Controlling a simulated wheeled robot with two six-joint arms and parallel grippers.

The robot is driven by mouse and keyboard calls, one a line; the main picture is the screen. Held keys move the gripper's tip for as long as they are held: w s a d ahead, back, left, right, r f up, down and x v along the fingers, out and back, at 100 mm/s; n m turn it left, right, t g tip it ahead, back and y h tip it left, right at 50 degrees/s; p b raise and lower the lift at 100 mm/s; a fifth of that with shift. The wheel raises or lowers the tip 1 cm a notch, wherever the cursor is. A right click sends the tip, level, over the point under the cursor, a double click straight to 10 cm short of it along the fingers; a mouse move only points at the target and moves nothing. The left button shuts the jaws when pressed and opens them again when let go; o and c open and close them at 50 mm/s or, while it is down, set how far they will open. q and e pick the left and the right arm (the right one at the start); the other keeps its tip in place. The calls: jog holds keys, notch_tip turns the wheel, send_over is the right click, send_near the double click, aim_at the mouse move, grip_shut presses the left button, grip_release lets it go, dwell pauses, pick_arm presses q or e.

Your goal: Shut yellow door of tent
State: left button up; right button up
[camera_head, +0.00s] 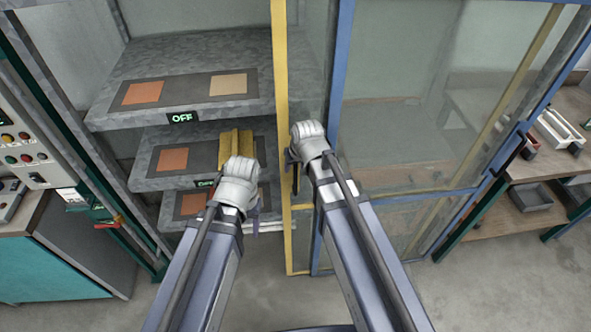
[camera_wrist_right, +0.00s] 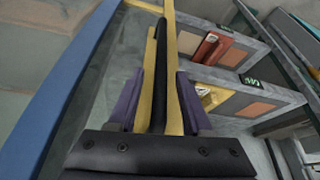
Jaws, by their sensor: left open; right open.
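The tent's yellow door (camera_head: 280,60) has a tall yellow frame with a clear pane, and stands partly over the blue-framed panel. The bay to its left is open, with shelves showing. My right gripper (camera_head: 292,168) is at the yellow upright. In the right wrist view, my right gripper (camera_wrist_right: 157,100) is open, with purple fingers on either side of a black handle bar (camera_wrist_right: 160,75) on the yellow frame (camera_wrist_right: 146,75). I cannot tell if they touch it. My left gripper (camera_head: 232,195) is open in front of the shelves, left of the door.
Grey shelves (camera_head: 200,50) hold dark boards with orange and tan squares and green-lit OFF signs. A yellowish piece (camera_head: 238,143) stands on the middle shelf. The blue frame (camera_head: 341,60) is right of the door. A control panel (camera_head: 20,140) is at left, a workbench (camera_head: 550,160) at right.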

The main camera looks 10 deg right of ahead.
grip_shut()
dwell(0.3)
dwell(1.1)
